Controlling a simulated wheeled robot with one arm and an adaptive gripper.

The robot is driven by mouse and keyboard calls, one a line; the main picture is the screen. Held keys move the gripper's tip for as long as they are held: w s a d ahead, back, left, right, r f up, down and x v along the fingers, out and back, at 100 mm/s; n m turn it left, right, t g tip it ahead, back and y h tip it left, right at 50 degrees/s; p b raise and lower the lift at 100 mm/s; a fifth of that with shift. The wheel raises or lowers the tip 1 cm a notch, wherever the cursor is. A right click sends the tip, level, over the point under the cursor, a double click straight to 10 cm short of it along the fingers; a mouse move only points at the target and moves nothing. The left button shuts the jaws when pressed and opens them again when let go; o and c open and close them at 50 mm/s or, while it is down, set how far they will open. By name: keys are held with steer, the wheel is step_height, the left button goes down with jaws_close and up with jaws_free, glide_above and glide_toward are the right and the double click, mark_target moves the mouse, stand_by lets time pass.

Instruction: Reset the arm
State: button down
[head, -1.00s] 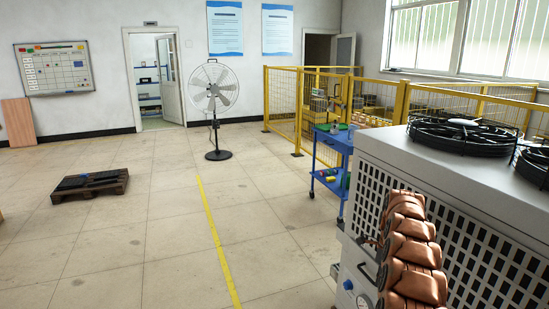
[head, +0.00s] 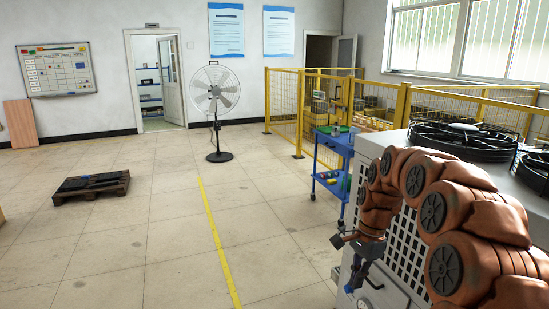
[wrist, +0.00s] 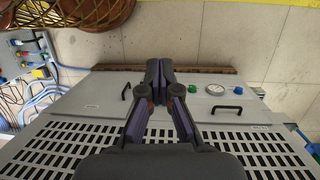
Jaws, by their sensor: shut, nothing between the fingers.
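My gripper (wrist: 160,75) shows in the wrist view with its two dark fingers meeting at the tips, shut and empty. It is in front of the grey-white machine cabinet (wrist: 65,127), whose slotted grille and black handles lie beyond the fingers. In the head view my arm, in its brown padded cover, arches at the right in front of the same cabinet (head: 366,150). The arm hides much of the cabinet's grille there.
A pressure gauge (wrist: 215,89) sits on the cabinet near the gripper. Black fans (head: 458,137) top the cabinet. A blue cart (head: 331,182) stands behind it, before a yellow fence (head: 285,100). A pallet (head: 92,188) and a standing fan (head: 218,155) stand left; the open floor is clear.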

steer(key=s+a+r+n+h+p, duration=0.1)
steer(key=s+n, duration=0.5)
steer(key=s, duration=1.1)
steer(key=s+a+r+n+h, duration=0.1)
steer(key=s+n, duration=0.6)
steer(key=s, duration=1.1)
steer(key=shift+s+r+n+p, duration=0.2)
steer(key=shift+r+n+p, duration=0.1)
steer(key=shift+r+p, duration=0.15)
